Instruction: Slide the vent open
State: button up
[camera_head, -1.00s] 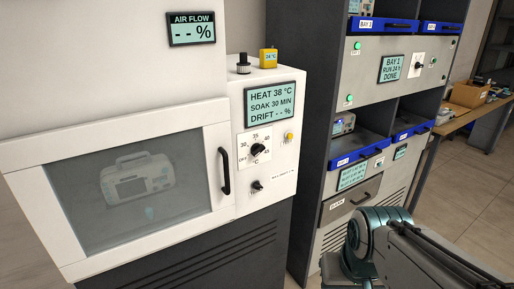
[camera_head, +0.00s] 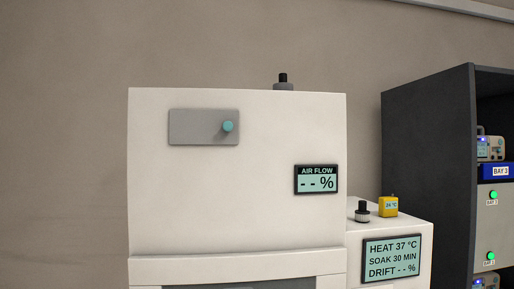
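The vent is a grey rectangular plate (camera_head: 190,127) on the upper left of the white cabinet's front. A teal round knob (camera_head: 228,127) sticks out near the plate's right end. No opening shows around the plate. The air flow display (camera_head: 316,180) on the same front, lower right, reads "-- %". My gripper is not in view.
The white cabinet (camera_head: 235,215) fills the middle, with a black knob (camera_head: 283,80) on top. A lower control unit (camera_head: 392,262) at right carries a yellow 24 °C block (camera_head: 388,206). A dark rack (camera_head: 428,170) stands further right. Bare wall (camera_head: 60,140) lies left.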

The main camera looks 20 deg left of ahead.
aim_at(185, 126)
jog(key=u, duration=2.1)
jog(key=k, duration=1.1)
jog(key=z, duration=0.4)
jog(key=i, duration=1.45)
jog(key=u, duration=0.55)
